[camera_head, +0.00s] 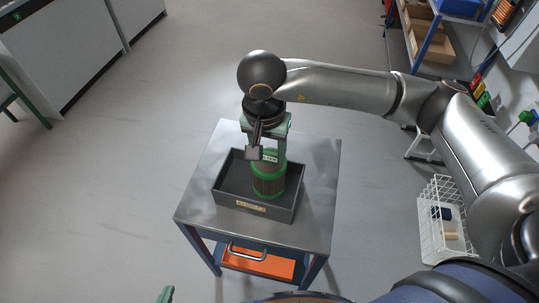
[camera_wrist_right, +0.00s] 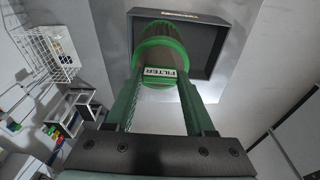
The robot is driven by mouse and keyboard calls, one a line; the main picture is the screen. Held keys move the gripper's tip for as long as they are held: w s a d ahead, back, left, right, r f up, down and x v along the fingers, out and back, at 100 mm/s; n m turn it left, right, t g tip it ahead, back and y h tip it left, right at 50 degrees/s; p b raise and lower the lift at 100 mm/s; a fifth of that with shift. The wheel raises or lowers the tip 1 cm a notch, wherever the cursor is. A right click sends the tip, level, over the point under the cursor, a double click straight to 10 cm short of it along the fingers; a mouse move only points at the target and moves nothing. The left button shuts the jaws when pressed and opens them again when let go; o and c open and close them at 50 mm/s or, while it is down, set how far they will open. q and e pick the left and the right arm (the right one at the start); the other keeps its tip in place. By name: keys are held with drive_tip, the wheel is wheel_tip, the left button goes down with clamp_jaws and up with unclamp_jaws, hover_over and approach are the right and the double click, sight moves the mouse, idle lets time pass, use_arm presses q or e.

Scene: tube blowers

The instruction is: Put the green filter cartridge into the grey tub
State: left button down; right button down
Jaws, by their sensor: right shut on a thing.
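The green filter cartridge (camera_head: 268,181) is a dark pleated cylinder with green end bands and a white label reading FILTER. It is upright in the head view, and its lower part is within the outline of the dark grey tub (camera_head: 228,188). I cannot tell whether it touches the tub's floor. My right gripper (camera_head: 268,152) points down from above and is shut on the cartridge's upper end. The wrist view shows the cartridge (camera_wrist_right: 160,45) between the green fingers, with the tub (camera_wrist_right: 207,42) behind it. Only a green tip of my left gripper (camera_head: 165,295) shows at the bottom edge.
The tub stands on a metal-topped cart (camera_head: 318,190) with bare surface around it. An orange drawer or bin (camera_head: 258,264) is below the top. A white wire basket (camera_head: 440,222) stands at the right. Shelves with cardboard boxes (camera_head: 430,38) are at the upper right.

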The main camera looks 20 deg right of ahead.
sight(270, 150)
drive_tip(key=w+f, duration=0.1)
drive_tip(key=f, duration=0.1)
drive_tip(key=w+d+f, duration=0.1)
drive_tip(key=w+f, duration=0.1)
drive_tip(key=shift+d, duration=0.2)
wheel_tip(270, 150, down, 3)
drive_tip(key=shift+f+p, duration=0.1)
drive_tip(key=shift+p, duration=0.65)
drive_tip(key=shift+w, duration=0.1)
drive_tip(key=shift+f+b, duration=0.2)
drive_tip(key=shift+b, duration=0.1)
drive_tip(key=shift+c, duration=1.3)
unclamp_jaws()
drive_tip(key=shift+r, duration=0.1)
